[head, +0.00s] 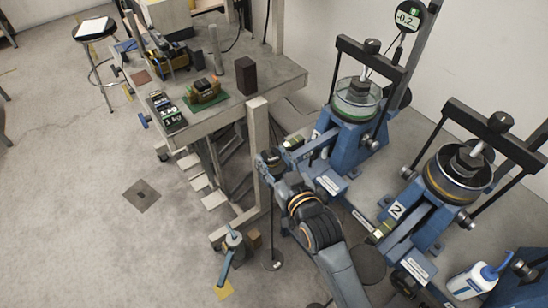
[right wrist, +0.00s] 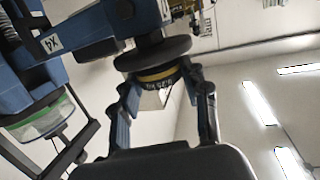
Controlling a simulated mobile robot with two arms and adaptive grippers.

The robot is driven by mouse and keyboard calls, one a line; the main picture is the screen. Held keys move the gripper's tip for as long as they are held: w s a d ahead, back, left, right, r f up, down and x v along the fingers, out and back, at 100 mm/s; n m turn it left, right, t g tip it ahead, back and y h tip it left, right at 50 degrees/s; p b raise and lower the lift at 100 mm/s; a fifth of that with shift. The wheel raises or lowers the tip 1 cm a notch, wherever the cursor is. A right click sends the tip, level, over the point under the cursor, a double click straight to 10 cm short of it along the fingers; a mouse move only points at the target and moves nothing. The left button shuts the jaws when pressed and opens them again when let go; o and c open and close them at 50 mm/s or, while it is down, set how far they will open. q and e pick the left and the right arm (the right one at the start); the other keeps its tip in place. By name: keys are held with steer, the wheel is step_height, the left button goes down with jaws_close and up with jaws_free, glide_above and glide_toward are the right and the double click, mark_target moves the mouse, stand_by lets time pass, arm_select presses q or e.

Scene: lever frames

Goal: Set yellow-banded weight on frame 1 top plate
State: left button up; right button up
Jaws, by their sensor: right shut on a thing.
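My right gripper (head: 274,163) reaches up from the bottom of the head view to the lever end of frame 1 (head: 352,140). The right wrist view, which looks upside down, shows its fingers (right wrist: 167,105) shut on the dark yellow-banded weight (right wrist: 160,76). A wide dark round plate (right wrist: 152,53) lies directly against the weight's underside or very close; I cannot tell whether they touch. In the head view the weight is mostly hidden by my gripper. Frame 1's green-banded cell also shows in the right wrist view (right wrist: 38,122). My left gripper is not in view.
Frame 2 (head: 397,212), with an orange-banded cell, stands to the right. A grey bench (head: 225,120) with several small items is left of my gripper, its upright post (head: 258,150) close by. A white bottle (head: 470,282) stands at lower right. The left floor is largely open.

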steer(key=shift+f, duration=0.3)
stand_by(0.5)
steer(key=o, duration=1.2)
steer(key=shift+f, duration=0.1)
steer(key=shift+s, duration=0.1)
steer(key=shift+p+v, duration=0.75)
steer(key=shift+v, duration=0.5)
steer(key=p+v, duration=0.2)
steer(key=v, duration=0.2)
steer(key=shift+s+d, duration=0.15)
